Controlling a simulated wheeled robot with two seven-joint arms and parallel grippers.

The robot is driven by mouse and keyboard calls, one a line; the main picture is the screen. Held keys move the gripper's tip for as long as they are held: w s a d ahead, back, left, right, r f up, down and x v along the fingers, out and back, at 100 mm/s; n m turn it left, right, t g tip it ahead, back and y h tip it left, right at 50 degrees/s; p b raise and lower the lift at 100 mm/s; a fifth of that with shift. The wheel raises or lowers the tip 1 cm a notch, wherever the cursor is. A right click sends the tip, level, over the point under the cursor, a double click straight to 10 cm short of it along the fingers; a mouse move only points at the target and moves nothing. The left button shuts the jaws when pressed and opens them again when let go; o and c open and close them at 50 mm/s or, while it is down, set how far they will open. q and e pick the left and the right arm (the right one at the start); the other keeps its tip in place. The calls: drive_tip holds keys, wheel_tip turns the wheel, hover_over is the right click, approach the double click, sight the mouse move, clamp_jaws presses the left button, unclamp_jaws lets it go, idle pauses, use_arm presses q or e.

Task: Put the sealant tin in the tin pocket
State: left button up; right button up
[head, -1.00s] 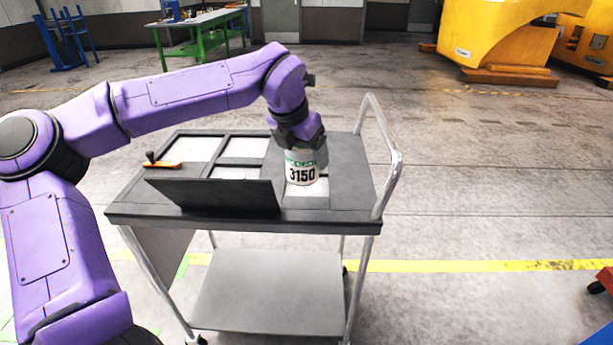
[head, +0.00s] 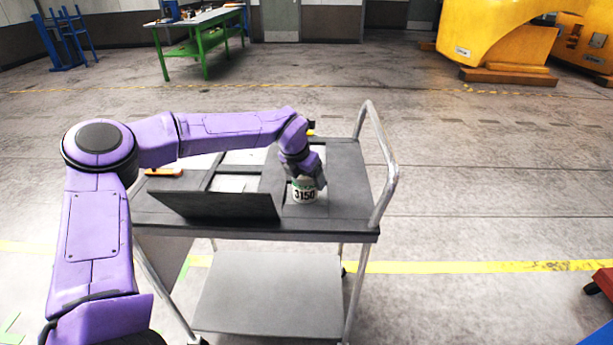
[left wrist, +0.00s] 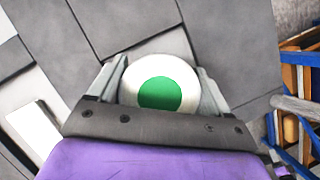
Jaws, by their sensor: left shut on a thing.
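The sealant tin (head: 304,194) is a white can with a green band and the number 3150. In the left wrist view its round white top with a green disc (left wrist: 160,93) sits between the two fingers. My left gripper (head: 304,181) is shut on the tin from above and holds it upright. The tin is at the pale-floored pocket (head: 293,211) at the front right of the cart's dark top. I cannot tell whether its base touches the pocket floor. My right gripper is not in view.
The cart (head: 350,225) has a tilted dark panel (head: 220,205) standing at its front left and more framed pockets (head: 232,183) behind. An orange-handled tool (head: 164,172) lies at the back left. A metal push handle (head: 386,180) rises on the right.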

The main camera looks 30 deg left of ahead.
use_arm(q)
drive_tip(key=o, duration=1.2)
drive_tip(key=shift+f, duration=0.15)
drive_tip(key=shift+r, duration=0.3)
drive_tip(key=b+v, duration=0.1)
drive_tip(key=v, duration=1)
drive_tip(key=shift+s+r, duration=0.15)
drive_tip(key=shift+r, duration=0.2)
